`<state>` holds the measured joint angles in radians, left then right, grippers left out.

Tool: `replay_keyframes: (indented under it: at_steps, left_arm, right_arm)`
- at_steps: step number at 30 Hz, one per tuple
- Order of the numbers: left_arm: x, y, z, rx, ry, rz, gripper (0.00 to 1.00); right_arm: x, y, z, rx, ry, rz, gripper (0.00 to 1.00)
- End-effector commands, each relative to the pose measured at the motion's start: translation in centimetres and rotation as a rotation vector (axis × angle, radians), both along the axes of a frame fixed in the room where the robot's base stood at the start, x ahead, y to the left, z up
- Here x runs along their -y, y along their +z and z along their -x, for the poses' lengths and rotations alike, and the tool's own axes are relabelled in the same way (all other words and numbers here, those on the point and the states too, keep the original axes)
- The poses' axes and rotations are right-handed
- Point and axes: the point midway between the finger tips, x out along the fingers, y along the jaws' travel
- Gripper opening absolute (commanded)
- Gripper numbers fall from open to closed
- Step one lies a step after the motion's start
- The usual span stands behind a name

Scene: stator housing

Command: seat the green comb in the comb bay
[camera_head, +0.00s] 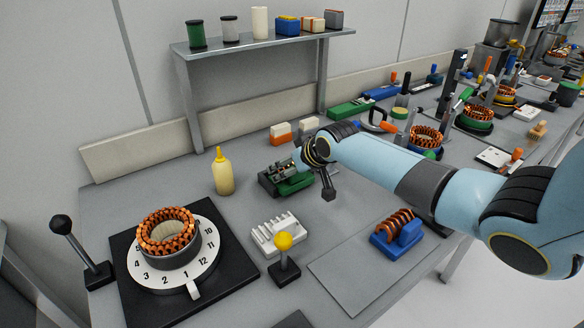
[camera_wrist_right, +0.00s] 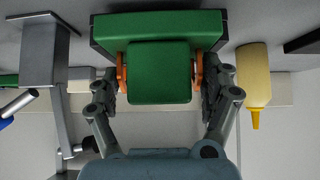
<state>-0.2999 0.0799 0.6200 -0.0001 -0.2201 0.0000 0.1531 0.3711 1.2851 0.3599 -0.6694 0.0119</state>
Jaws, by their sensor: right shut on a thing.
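The green comb (camera_wrist_right: 160,72) fills the gap between the fingertips of my right gripper (camera_wrist_right: 160,85) in the right wrist view. My right gripper is shut on it, with orange parts at both sides. Behind it in that view is a wider green-topped block with a dark side (camera_wrist_right: 160,25); I cannot tell whether they touch. In the head view the right gripper (camera_head: 284,171) is low over a dark and green block (camera_head: 296,186), and its fingers partly hide the comb. I cannot tell for sure which part is the comb bay. My left gripper is not in view.
A yellow bottle (camera_head: 222,172) stands just left of the gripper. A white slotted block (camera_head: 268,240) and a yellow-knobbed lever (camera_head: 284,262) are in front. A numbered dial (camera_head: 140,262) with a copper-wound stator (camera_head: 166,232) is at left. A blue block (camera_head: 388,246) is at right.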

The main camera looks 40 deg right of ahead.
Motion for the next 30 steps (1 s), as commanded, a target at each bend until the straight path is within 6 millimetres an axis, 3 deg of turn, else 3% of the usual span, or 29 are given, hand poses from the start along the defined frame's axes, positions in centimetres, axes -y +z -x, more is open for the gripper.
replay_keyframes:
  at_steps: [30]
  left_arm:
    - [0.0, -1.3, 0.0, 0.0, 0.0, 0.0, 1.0]
  right_arm:
    - [0.2, 0.1, -2.1, 0.002, 0.0, 0.0, 0.26]
